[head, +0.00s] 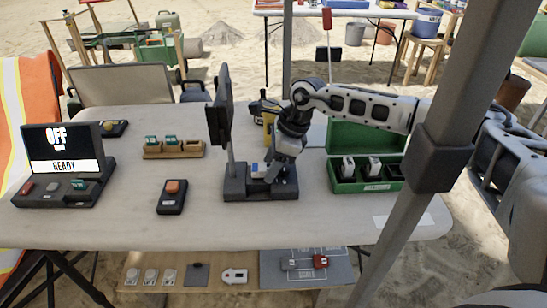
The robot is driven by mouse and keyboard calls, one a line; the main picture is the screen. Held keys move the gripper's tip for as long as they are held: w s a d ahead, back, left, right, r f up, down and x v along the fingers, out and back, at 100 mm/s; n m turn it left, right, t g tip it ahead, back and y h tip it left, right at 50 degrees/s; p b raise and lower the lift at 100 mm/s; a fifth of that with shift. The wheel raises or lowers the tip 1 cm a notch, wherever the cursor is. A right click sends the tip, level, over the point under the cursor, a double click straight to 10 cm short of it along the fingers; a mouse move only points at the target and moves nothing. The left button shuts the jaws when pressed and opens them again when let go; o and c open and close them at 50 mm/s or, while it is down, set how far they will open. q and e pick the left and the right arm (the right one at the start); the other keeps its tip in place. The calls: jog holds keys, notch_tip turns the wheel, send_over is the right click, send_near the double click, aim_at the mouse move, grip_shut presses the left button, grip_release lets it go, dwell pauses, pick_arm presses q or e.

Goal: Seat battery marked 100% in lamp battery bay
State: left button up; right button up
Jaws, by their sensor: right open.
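The lamp has a dark upright panel (222,108) on a grey post and a dark base (240,190) on the table. My right gripper (270,172) points down at the base, its arm coming in from the right. It is open. A small white and blue block (256,169), possibly a battery, sits at the base beside the fingers; whether it is fully in the bay, I cannot tell, and no marking is readable. A green case (345,186) holds pale battery-like blocks (374,166). My left gripper is not in view.
A display (62,148) reading "OFF" and "READY" stands at left. A wooden rack (155,153) holds green-topped pieces. A dark box with an orange button (172,195) lies left of the lamp. A grey post crosses the right side. A lower shelf (215,292) holds small items.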

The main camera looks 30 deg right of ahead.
jog(key=shift+r, duration=0.1)
jog(key=v, duration=1.6)
jog(key=shift+a, duration=0.15)
